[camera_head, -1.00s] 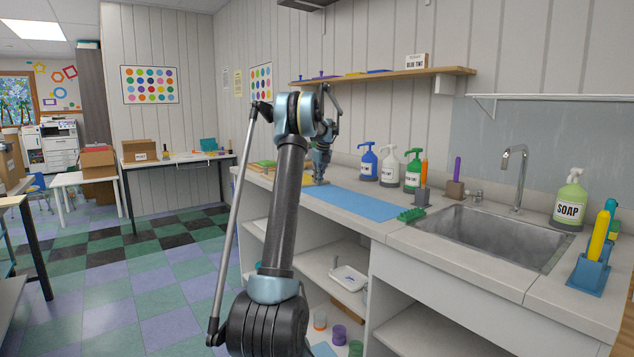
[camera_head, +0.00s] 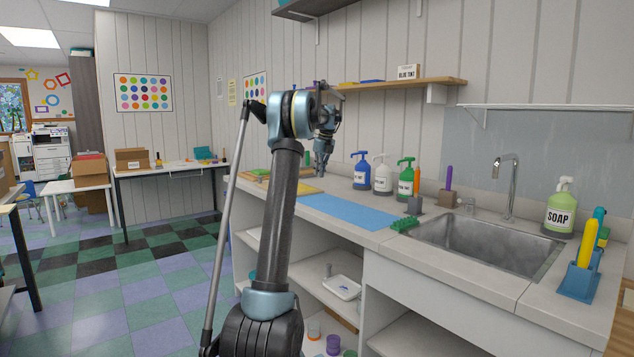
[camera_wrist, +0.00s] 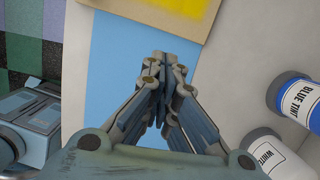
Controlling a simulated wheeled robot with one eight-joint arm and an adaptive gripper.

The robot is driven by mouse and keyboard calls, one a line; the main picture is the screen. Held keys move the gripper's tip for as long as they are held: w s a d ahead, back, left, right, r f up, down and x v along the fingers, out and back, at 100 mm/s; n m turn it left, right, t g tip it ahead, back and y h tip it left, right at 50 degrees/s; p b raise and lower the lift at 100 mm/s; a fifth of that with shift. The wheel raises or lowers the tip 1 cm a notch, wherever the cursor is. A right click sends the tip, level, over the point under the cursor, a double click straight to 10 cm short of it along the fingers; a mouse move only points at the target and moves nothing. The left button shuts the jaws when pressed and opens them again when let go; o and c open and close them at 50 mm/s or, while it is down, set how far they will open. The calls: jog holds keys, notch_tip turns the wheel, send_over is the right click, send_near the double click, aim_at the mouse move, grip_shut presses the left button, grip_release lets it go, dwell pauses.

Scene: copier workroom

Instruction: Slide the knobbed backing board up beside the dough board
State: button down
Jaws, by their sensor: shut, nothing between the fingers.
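My gripper (camera_head: 321,177) is shut and empty, pointing down above the counter. In the wrist view its closed fingertips (camera_wrist: 168,58) appear over the blue mat (camera_wrist: 103,70), close to the edge of a tan board with a yellow sheet or slab (camera_wrist: 185,12). In the head view, the yellow-topped board (camera_head: 308,189) lies past the left end of the blue mat (camera_head: 350,212). I cannot tell which is the knobbed backing board or the dough board; no knob shows clearly.
Blue (camera_head: 362,170), white (camera_head: 382,175) and green (camera_head: 405,177) pump bottles stand along the wall behind the mat. A green brush (camera_head: 404,224) lies between the mat and the sink (camera_head: 485,245). The middle of the blue mat is clear.

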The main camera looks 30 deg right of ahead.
jog(key=shift+s+r, duration=0.1)
jog(key=shift+r, duration=0.15)
jog(key=s+a+r+n, duration=0.1)
jog(key=s+a+n, duration=0.25)
jog(key=a, duration=0.65)
jog(key=s+a+r+n, duration=0.1)
jog(key=s+a+n, duration=0.3)
jog(key=a, duration=0.6)
jog(key=s+a+f+n, duration=0.3)
jog(key=s+a+n, duration=0.7)
jog(key=a, duration=0.5)
jog(key=s+a+f+n, duration=0.5)
jog(key=s+f, duration=0.3)
jog(key=s, duration=0.2)
jog(key=s+a+f+n, duration=0.5)
jog(key=s+f, duration=0.3)
jog(key=s, duration=0.2)
jog(key=s+a+f+n, duration=0.5)
jog(key=s+f, duration=0.3)
jog(key=s, duration=0.2)
jog(key=shift+n+g, duration=0.3)
jog(key=shift+n, duration=0.55)
